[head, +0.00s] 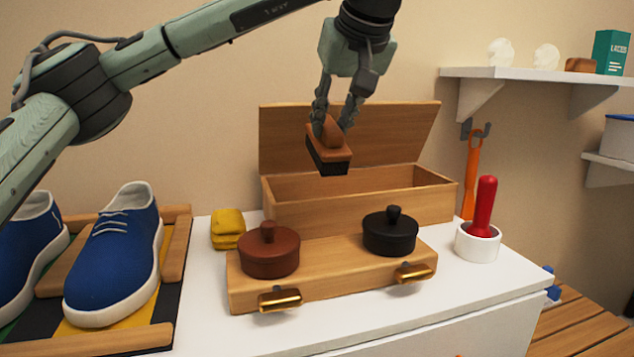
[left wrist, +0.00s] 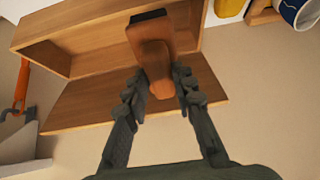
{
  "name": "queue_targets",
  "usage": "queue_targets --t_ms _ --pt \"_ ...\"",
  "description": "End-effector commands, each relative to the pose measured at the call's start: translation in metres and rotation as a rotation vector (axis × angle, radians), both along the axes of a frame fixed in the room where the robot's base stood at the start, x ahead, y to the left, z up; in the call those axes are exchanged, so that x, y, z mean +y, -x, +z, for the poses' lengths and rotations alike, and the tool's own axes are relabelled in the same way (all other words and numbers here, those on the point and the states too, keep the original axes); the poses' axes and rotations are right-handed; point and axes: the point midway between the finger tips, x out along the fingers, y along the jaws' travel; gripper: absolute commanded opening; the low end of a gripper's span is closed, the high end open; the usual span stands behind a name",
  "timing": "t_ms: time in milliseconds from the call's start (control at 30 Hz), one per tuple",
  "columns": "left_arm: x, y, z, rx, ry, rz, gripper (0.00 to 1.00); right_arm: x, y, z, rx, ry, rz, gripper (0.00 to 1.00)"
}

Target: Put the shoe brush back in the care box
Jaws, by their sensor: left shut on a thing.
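The shoe brush (head: 329,154) has a brown wooden body and dark bristles. My left gripper (head: 332,124) is shut on its handle and holds it in the air, bristles down, in front of the raised lid and above the left part of the care box. The care box (head: 350,211) is a wooden box with its lid (head: 385,135) standing open at the back. In the left wrist view the brush (left wrist: 156,65) sits between the fingers of my left gripper (left wrist: 160,90), overlapping the box (left wrist: 90,48). The inside I see looks empty; part of its floor is hidden. My right gripper is out of view.
In front of the box stands a wooden block (head: 335,273) with a brown tin (head: 268,252), a black tin (head: 390,232) and two brass pieces. A yellow cloth (head: 228,228) lies left, near blue shoes (head: 115,255). A white cup (head: 477,243) with a red handle stands right.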

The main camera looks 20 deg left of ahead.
Motion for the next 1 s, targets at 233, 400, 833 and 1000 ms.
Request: queue_targets --t_ms 233,400,833,1000 --pt "0.024 -0.032 -0.037 0.004 -0.001 -0.001 0.0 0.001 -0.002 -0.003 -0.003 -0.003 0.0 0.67" --pt "0.03 -0.041 -0.073 0.004 -0.002 0.0 0.0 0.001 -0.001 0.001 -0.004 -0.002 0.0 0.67" --pt "0.039 -0.054 -0.1 0.053 0.042 0.005 0.0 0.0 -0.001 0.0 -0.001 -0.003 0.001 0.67" --pt "0.043 -0.06 -0.1 0.189 0.139 0.004 0.0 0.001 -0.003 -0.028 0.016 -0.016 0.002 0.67"
